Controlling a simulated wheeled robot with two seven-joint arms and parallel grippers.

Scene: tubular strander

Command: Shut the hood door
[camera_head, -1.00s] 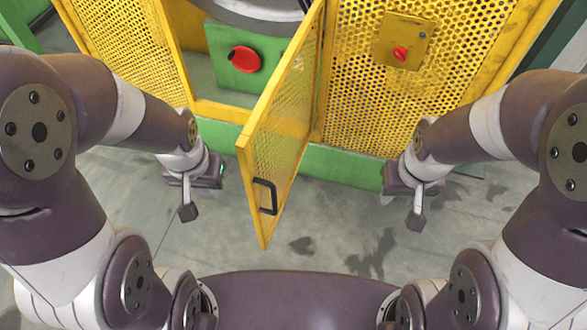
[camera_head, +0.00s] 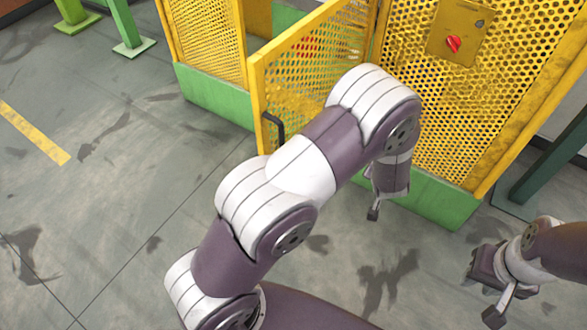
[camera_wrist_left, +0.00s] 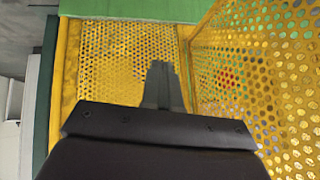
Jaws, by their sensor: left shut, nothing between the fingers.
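The hood door (camera_head: 290,85) is a yellow mesh panel standing open, swung out from the yellow housing. Its black handle (camera_head: 273,127) is near the free edge. My left arm crosses in front of the door. My left gripper (camera_head: 373,212) is shut and empty, pointing down on the door's right side, by the fixed mesh panel (camera_head: 440,130). In the left wrist view its fingers (camera_wrist_left: 163,85) are together, with the door (camera_wrist_left: 265,80) at right; contact is not visible. My right gripper (camera_head: 497,308) is apart from the door at lower right, its fingers seemingly together.
A red switch (camera_head: 453,44) sits on a yellow box on the fixed panel. A green base (camera_head: 440,198) runs under the housing. Green posts (camera_head: 128,35) stand at upper left. The grey floor (camera_head: 110,200) left of the door is clear.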

